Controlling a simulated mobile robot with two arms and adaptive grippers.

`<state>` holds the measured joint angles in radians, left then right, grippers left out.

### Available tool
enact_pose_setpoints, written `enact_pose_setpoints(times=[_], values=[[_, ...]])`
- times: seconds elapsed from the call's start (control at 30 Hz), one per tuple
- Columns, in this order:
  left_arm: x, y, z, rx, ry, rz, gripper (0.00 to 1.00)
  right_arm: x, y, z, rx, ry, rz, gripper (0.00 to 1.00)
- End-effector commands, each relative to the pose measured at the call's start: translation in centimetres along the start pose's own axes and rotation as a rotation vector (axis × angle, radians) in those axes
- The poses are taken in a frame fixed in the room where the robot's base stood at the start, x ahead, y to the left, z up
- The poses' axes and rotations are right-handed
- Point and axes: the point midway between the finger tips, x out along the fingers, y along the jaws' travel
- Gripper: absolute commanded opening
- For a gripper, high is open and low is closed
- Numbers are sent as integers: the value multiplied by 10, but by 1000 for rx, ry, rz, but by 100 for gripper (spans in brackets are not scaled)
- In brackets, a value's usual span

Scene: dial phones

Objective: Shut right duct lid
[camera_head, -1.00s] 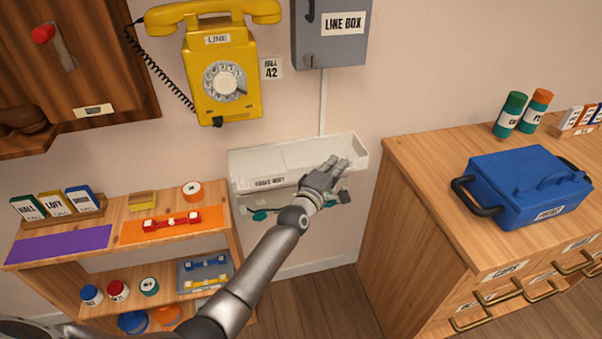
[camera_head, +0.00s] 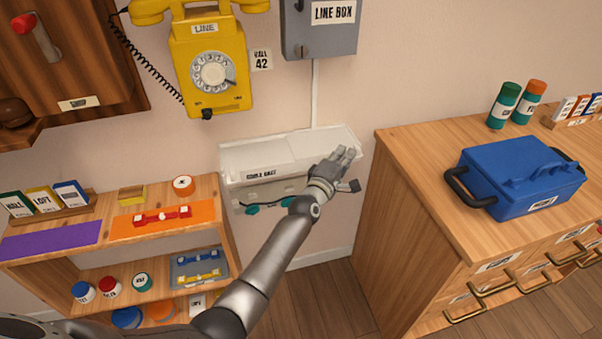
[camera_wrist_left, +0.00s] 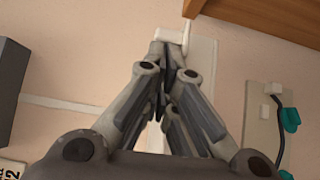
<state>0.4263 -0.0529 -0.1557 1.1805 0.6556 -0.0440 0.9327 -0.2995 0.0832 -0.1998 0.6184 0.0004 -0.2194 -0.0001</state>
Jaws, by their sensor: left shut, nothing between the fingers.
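The white wall duct (camera_head: 258,158) runs below the yellow phone, with a labelled front edge. A seam divides its top into left and right sections. My left gripper (camera_head: 346,154) is shut and empty over the right end of the duct and hides part of the right lid (camera_head: 310,143). The lid looks nearly flat, but I cannot tell whether it is fully seated or whether my fingers touch it. In the left wrist view the shut fingers (camera_wrist_left: 165,62) cover most of the duct, and a white end piece (camera_wrist_left: 170,37) shows beyond them. My right gripper is not in view.
A grey plate (camera_head: 272,188) with teal plugs and a dark cable sits under the duct. The wooden cabinet (camera_head: 420,190) with a blue toolbox (camera_head: 525,175) stands close on the right. A low shelf (camera_head: 205,195) is at left. A grey line box (camera_head: 320,45) hangs above.

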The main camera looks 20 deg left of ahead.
Motion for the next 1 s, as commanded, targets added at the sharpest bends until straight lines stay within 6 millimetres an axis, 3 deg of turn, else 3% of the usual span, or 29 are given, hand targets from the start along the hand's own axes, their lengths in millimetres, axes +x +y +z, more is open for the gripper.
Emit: enact_pose_setpoints(times=[0.63, 1.0], values=[[-99, -2, -2, -1, 2, -5, 0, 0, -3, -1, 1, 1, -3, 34], [-117, -3, -2, 2, 2, -7, 0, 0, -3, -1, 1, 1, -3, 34]])
